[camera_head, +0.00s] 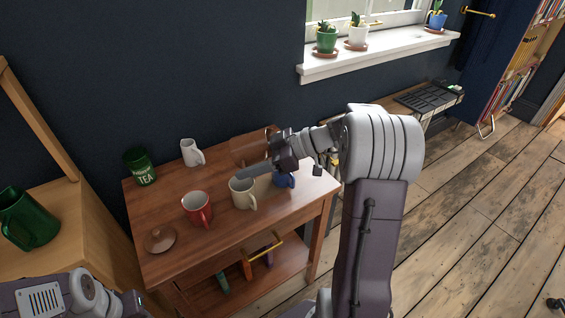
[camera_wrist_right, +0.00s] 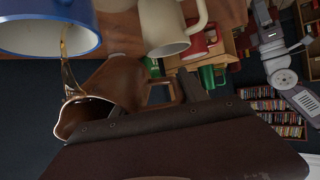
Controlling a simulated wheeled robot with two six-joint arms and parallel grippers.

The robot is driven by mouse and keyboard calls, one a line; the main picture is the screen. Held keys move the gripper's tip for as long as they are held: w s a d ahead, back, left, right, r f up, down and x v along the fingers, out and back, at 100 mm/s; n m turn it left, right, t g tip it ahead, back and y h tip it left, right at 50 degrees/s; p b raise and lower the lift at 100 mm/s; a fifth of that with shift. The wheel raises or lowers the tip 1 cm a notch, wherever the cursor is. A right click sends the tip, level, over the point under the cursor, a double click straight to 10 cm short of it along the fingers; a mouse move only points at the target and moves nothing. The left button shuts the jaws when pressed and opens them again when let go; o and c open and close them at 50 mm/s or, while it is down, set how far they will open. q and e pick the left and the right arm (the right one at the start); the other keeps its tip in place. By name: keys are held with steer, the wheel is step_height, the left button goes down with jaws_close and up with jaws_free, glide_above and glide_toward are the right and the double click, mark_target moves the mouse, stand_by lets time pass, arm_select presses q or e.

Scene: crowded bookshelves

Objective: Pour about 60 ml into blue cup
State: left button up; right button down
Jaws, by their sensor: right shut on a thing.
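The blue cup (camera_head: 285,181) stands at the right end of the wooden table, partly hidden by my right gripper. In the right wrist view the blue cup (camera_wrist_right: 30,38) shows its open mouth at the upper left. My right gripper (camera_head: 268,169) is shut on a brown jug (camera_wrist_right: 122,80), whose handle shows near the fingers. The jug is tilted, and a thin brownish stream (camera_wrist_right: 66,50) runs between its lip and the blue cup's mouth. The level inside the cup is hidden. My left gripper is out of view; only part of that arm shows.
A cream mug (camera_head: 242,194) stands close beside the blue cup.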

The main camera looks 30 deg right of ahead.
steer(key=shift+w+a+f+t+y+b, duration=0.1)
steer(key=shift+w+f+t+y+b, duration=0.05)
steer(key=shift+t+y+b, duration=0.35)
stand_by(1.0)
step_height(320, 180, up, 2)
steer(key=g+h+p, duration=0.3)
steer(key=h+p, duration=0.1)
steer(key=p, duration=0.2)
steer(key=shift+a+h+p, duration=0.15)
steer(key=shift+h+p, duration=0.2)
steer(key=shift+h, duration=0.05)
steer(key=shift+f, duration=0.2)
steer(key=shift+r+p, duration=0.2)
steer(key=shift+p, duration=0.3)
steer(key=shift+f+g+h, duration=0.1)
steer(key=shift+g+h, duration=0.2)
steer(key=shift+h, duration=0.1)
steer(key=shift+f, duration=0.1)
